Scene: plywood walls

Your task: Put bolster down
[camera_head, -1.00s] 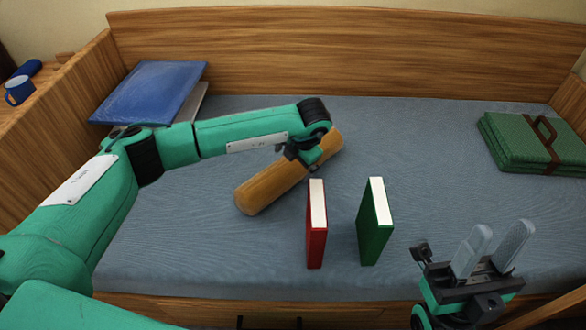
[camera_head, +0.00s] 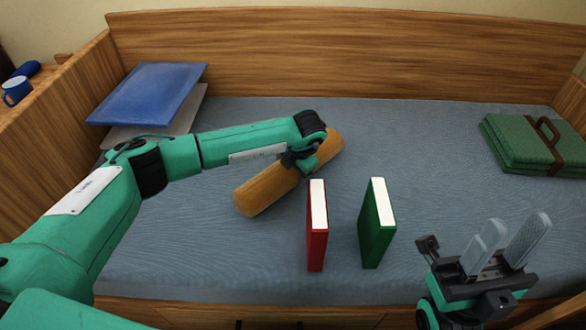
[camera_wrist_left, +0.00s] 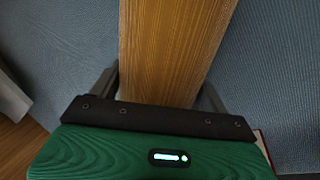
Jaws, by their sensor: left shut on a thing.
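The bolster (camera_head: 266,191) is a wood-coloured roll lying diagonally over the blue-grey mattress (camera_head: 240,270), its near end to the left and its far end to the right. My left gripper (camera_head: 302,163) is shut on it near its right part. In the left wrist view the bolster (camera_wrist_left: 178,45) runs between the two fingers, with the mattress on both sides. Whether its underside touches the mattress I cannot tell. My right gripper (camera_head: 506,248) is open and empty at the front right, fingers pointing up.
A red book (camera_head: 316,240) and a green book (camera_head: 376,225) stand upright just right of the bolster. A green folded blanket (camera_head: 510,150) lies at the right, blue and grey cushions (camera_head: 150,92) at back left. The back middle mattress is clear.

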